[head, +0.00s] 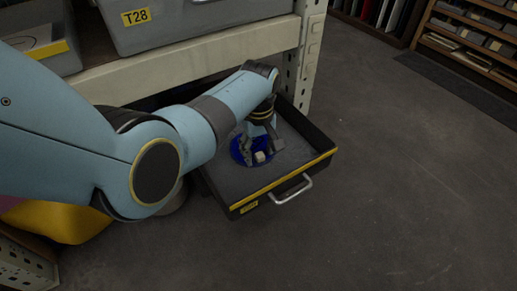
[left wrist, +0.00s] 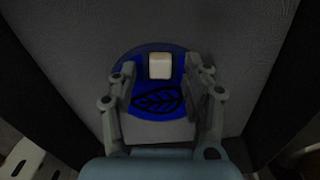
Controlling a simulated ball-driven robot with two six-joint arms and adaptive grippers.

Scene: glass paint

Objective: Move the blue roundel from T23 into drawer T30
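The blue roundel (head: 238,151) lies flat in an open dark drawer (head: 322,158) with a yellow front edge and a metal handle. In the left wrist view the roundel (left wrist: 142,112) shows a dark leaf drawing and a pale block-like knob (left wrist: 159,66). My left gripper (head: 262,142) reaches down into the drawer over the roundel. In the left wrist view its fingers (left wrist: 159,75) stand apart on either side of the knob, with gaps between. The drawer's yellow label (head: 249,208) is too small to read surely. My right gripper is out of view.
A grey bin labelled T28 (head: 137,17) sits on the shelf beam (head: 190,52) above the drawer. A perforated upright post (head: 309,60) stands by the drawer's back corner. The floor (head: 410,190) to the right is clear. Shelving (head: 470,45) stands at the far right.

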